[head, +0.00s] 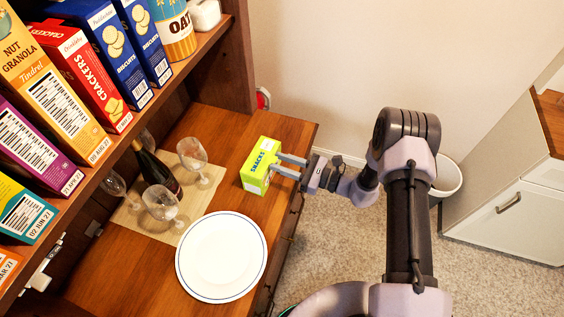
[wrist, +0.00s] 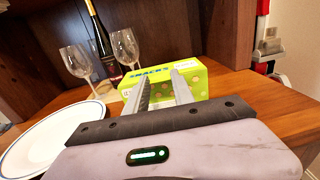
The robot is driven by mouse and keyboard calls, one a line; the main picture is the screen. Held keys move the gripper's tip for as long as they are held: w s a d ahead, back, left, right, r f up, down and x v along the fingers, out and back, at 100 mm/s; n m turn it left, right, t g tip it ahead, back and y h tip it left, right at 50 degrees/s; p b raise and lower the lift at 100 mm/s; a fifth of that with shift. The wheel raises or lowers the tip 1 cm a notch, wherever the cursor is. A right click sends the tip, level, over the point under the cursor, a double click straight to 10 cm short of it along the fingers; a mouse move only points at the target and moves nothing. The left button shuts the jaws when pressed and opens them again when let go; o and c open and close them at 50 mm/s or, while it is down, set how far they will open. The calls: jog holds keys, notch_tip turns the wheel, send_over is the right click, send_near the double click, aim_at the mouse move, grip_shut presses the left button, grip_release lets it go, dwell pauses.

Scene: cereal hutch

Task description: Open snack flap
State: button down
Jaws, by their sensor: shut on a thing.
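A lime-green snack box (head: 261,166) with dark "SNACKS" lettering lies on the wooden hutch counter near its right edge. It also shows in the wrist view (wrist: 190,80), straight ahead of the fingers. My gripper (head: 279,167) reaches in from the right, with its fingers at the box's right side. In the wrist view the two fingers (wrist: 160,88) extend forward to the box, and they are shut on a part of it. The gripped part is hidden between the fingers, and I cannot tell how far the flap is open.
A white plate (head: 221,257) lies left of my gripper. A dark bottle (head: 157,172) and several wine glasses (head: 192,155) stand on a beige mat (head: 131,218). Cereal and cracker boxes (head: 88,75) fill the shelf above. A white bin (head: 447,176) stands on the floor.

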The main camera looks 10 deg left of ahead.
jog(key=shift+r, duration=0.1)
notch_tip(320, 180, up, 7)
jog(key=g+h+p, duration=0.2)
jog(key=h+p, duration=0.5)
jog(key=p, duration=0.5)
send_over(275, 161)
jog(key=a+r+h+p, duration=0.1)
jog(key=p, duration=0.2)
jog(key=a+r+h+p, duration=0.1)
jog(key=h+p, duration=0.1)
jog(key=p, duration=0.1)
jog(key=shift+w+a+r+h, duration=0.1)
jog(key=shift+w+a+h, duration=0.1)
jog(key=shift+w+h, duration=0.1)
jog(key=shift+w+a+r+g+h+p, duration=0.1)
jog(key=shift+a+r+g+h+p, duration=0.05)
jog(key=shift+a+h+p, duration=0.3)
jog(key=shift+w+a+r+g+h+p, duration=0.1)
jog(key=shift+a+g+h+p, duration=0.1)
jog(key=shift+h+p, duration=0.35)
jog(key=a, duration=0.3)
jog(key=shift+w+r+p, duration=0.1)
jog(key=shift+w+p, duration=0.2)
